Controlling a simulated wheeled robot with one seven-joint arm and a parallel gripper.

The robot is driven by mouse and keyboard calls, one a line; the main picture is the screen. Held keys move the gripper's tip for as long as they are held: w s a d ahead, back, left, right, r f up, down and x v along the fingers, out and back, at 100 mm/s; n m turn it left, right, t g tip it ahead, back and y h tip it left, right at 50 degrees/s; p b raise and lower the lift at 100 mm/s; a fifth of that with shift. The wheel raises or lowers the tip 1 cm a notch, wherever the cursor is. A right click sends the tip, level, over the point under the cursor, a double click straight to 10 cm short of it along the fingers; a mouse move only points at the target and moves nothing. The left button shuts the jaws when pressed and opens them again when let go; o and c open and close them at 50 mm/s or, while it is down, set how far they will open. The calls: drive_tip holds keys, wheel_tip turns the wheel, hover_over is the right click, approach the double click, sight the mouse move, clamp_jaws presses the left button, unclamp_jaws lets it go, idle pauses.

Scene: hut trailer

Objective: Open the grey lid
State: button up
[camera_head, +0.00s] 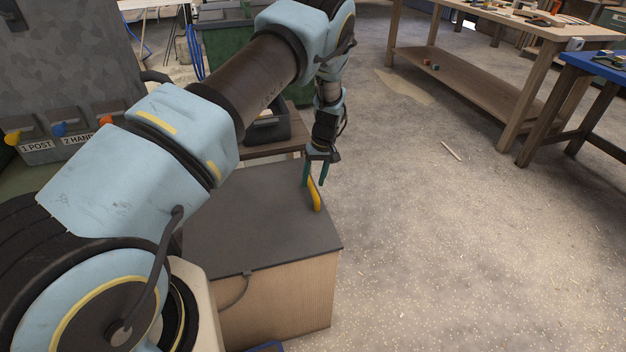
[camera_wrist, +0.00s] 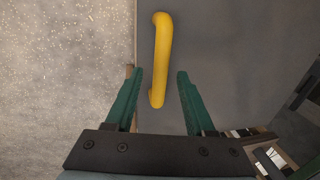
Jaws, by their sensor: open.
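The grey lid (camera_head: 258,222) lies flat and closed on top of a wooden box (camera_head: 285,298). A yellow bar handle (camera_head: 315,194) is fixed near the lid's right edge. In the wrist view the handle (camera_wrist: 161,58) runs lengthwise over the grey lid (camera_wrist: 230,60). My gripper (camera_head: 316,184) points down at the handle. In the wrist view my gripper (camera_wrist: 158,72) is open, with a green finger on each side of the handle's near end. I cannot tell whether either finger touches it.
A dark tray (camera_head: 268,128) sits on a low wooden stand behind the box. Grey panel with colored knobs (camera_head: 60,130) stands at left. A wooden workbench (camera_head: 480,85) and a blue-topped table (camera_head: 595,66) stand at right. The floor (camera_head: 430,240) right of the box is mostly clear.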

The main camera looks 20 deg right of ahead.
drive_tip(key=shift+a+f, duration=0.15)
drive_tip(key=shift+f, duration=0.5)
clamp_jaws()
idle(1.0)
